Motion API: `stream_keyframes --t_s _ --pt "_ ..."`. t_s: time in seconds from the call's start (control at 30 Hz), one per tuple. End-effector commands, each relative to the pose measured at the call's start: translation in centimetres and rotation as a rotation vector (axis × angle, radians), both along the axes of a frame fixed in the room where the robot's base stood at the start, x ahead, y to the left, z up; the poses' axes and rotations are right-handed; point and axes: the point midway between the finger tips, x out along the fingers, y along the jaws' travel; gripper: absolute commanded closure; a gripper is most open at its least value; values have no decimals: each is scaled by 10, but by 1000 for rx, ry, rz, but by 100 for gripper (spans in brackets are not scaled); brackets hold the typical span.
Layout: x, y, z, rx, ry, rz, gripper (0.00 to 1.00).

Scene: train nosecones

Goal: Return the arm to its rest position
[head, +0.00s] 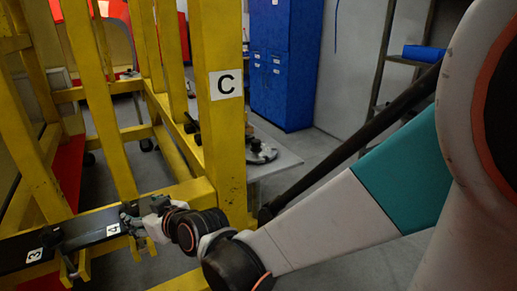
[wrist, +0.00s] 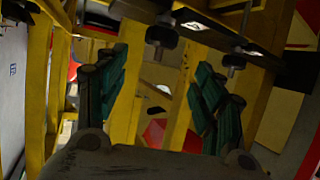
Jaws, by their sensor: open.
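My arm reaches from the right of the head view down to the yellow frame, with its white and teal link slanting low across the floor. My gripper (head: 143,233) is at the frame's lower left, close beside the black bar (head: 75,231) near its label 4. In the wrist view the two teal-padded fingers of my gripper (wrist: 157,85) stand wide apart with nothing held between them. The dark bar with hanging knobs (wrist: 160,36) shows above the fingers there. I cannot tell whether the gripper touches the bar.
The yellow frame (head: 219,130) with its post marked C stands close to my forearm and wrist. A grey table (head: 272,160) is behind that post. A blue cabinet (head: 284,70) and a rack with a blue item (head: 424,53) are at the back. Grey floor shows between them.

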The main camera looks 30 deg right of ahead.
Motion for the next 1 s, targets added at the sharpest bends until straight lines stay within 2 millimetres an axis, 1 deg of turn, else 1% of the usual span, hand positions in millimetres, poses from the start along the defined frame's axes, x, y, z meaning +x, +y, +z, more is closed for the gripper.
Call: stream_keyframes --t_s 0.17,0.27,0.47,0.57,0.7,0.8,0.9,1.0 --pt "-14 -15 5 -12 48 -20 38" --pt "-30 -32 8 -25 108 -46 38" --pt "-74 -71 11 -52 245 -121 38" --pt "-99 -91 11 -65 315 -165 38" --pt "-138 -117 10 -81 409 -235 38" --pt "-164 -132 8 -89 467 -282 38" --pt "-183 -144 6 -95 510 -319 38" --pt "-196 -150 5 -100 536 -343 38"
